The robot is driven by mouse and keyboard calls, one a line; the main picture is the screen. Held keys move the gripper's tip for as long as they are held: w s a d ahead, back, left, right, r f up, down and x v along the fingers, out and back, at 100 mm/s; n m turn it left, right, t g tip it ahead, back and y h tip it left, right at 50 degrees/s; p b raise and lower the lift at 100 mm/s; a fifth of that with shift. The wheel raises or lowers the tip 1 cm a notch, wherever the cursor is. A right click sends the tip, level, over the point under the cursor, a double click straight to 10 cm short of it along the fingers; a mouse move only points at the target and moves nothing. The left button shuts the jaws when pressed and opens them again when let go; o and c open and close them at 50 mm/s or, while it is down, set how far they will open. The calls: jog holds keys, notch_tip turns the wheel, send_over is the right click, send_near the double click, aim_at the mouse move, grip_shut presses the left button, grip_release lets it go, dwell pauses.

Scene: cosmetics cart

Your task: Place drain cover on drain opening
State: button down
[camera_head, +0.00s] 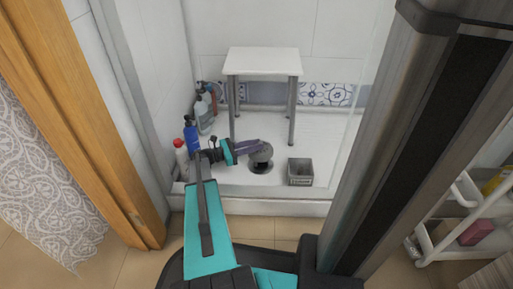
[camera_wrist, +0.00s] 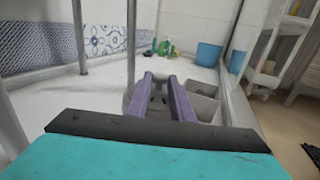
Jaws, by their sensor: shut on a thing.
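My gripper (camera_head: 256,147) has purple fingers and reaches over the white shower floor in the head view. It is shut on the drain cover (camera_head: 263,154), a grey round piece held near its fingertips. The dark drain opening (camera_head: 262,168) shows just below the cover in the head view, partly hidden by it. The cover appears above the opening, though the exact gap is hard to tell. In the wrist view, the grey cover (camera_wrist: 157,103) shows between and beside the fingers (camera_wrist: 160,82). The opening cannot be made out in the wrist view.
A grey bin (camera_head: 300,173) stands close to the right of the drain. A white stool (camera_head: 264,62) stands behind. Several bottles, including a blue one (camera_head: 192,134) and a white one with a red cap (camera_head: 181,156), line the left wall. A raised sill (camera_head: 270,207) edges the front.

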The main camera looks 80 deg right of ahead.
jog(key=shift+s+f, duration=0.15)
jog(key=shift+f, duration=3.25)
jog(key=shift+f, duration=0.65)
jog(key=c, duration=1.5)
grip_release()
jog(key=shift+o, duration=0.2)
